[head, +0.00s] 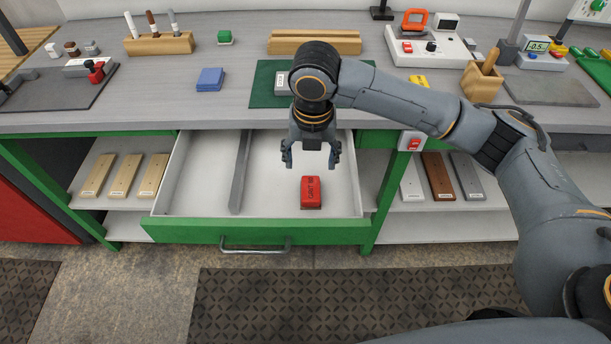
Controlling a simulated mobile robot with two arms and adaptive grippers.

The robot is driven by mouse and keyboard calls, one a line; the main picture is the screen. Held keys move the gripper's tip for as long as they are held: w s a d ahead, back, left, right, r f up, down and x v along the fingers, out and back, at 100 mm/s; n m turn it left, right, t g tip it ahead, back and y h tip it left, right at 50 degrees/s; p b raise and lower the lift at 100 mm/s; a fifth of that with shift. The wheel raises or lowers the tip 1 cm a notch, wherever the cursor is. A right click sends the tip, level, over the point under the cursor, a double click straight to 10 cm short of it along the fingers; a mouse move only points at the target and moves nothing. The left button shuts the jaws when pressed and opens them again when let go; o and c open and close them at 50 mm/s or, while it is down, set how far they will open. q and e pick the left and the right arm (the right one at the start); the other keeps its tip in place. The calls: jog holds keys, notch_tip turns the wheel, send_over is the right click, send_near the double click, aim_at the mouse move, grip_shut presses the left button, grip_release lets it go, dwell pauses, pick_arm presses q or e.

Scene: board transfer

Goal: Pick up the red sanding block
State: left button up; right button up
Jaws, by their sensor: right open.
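The red sanding block (311,192) lies in the right compartment of the open drawer (190,208), near the drawer's front. Dark lettering shows on its top. My right gripper (311,165) points down above the drawer, a little behind the block in the picture. Its fingers are apart with nothing between them, and it does not touch the block. My left gripper is not in view.
A grey divider (241,172) splits the drawer. The green drawer front (258,232) has a metal handle (254,249). The worktop (150,108) above carries a blue block (210,79), a green mat (266,90) and a wooden pen holder (158,43). Shelves with boards flank the drawer.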

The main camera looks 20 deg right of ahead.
send_over(311, 188)
jog(key=f, duration=0.7)
jog(key=shift+s+f, duration=0.2)
jog(key=shift+s, duration=0.1)
jog(key=shift+f, duration=0.5)
jog(key=f, duration=0.3)
jog(key=shift+w+f+p, duration=0.2)
jog(key=shift+f+p, duration=0.1)
jog(key=shift+p, duration=0.05)
jog(key=shift+w+f, duration=0.1)
jog(key=shift+f, duration=0.4)
jog(key=c, duration=1.3)
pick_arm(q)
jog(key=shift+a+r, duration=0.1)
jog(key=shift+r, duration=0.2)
pick_arm(e)
jog(key=shift+o, duration=0.2)
jog(key=shift+r, duration=0.1)
